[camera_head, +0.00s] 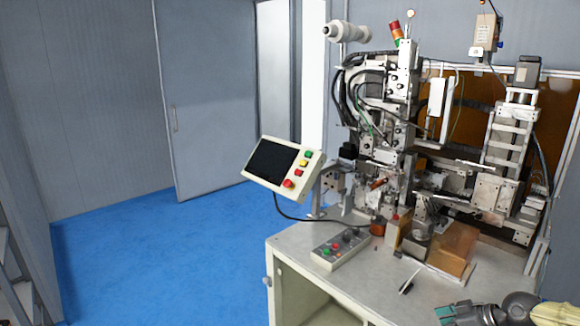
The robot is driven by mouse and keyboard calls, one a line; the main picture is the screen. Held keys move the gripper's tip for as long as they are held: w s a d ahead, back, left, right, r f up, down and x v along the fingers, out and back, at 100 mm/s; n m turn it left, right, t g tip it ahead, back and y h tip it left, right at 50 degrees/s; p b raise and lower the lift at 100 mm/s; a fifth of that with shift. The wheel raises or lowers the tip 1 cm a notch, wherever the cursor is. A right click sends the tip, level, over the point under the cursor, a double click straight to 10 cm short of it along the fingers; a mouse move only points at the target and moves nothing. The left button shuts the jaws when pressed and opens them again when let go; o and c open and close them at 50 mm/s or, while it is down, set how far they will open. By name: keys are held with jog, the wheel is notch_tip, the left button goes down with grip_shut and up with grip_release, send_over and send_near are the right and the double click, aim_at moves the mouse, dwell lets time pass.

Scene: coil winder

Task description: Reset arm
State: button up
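My gripper (446,314) shows at the bottom right edge, partly cut off by the frame. It is in front of the table's right front part, with dark fingers pointing left. Whether its fingers are open or shut is too small to tell, and I see nothing clearly held in it. The coil winder (385,130) stands on a pale table (310,255) behind and above my gripper.
A tilted control panel (270,165) with a dark screen sticks out left of the machine. Blue floor (150,255) at left is clear.

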jog(key=s+a+f+m+g+b, duration=0.2)
jog(key=s+a+f, duration=0.4)
jog(key=a+f, duration=0.35)
jog(key=s+a+f+m+g+b, duration=0.25)
jog(key=s+a+f, duration=0.25)
jog(key=a+f, duration=0.4)
jog(key=s+f+m+h+b, duration=0.1)
jog(key=s+f+h+b, duration=0.2)
jog(key=s+f, duration=0.5)
jog(key=s+f+m+g+h+b, duration=0.1)
jog(key=s+f+h, duration=0.3)
jog(key=s+f, duration=0.5)
jog(key=s+m+b, duration=0.1)
jog(key=s, duration=0.3)
jog(key=shift+s+b, duration=0.3)
jog(key=shift+b, duration=0.1)
jog(key=shift+d+m+g, duration=0.15)
jog(key=shift+m+g, duration=0.1)
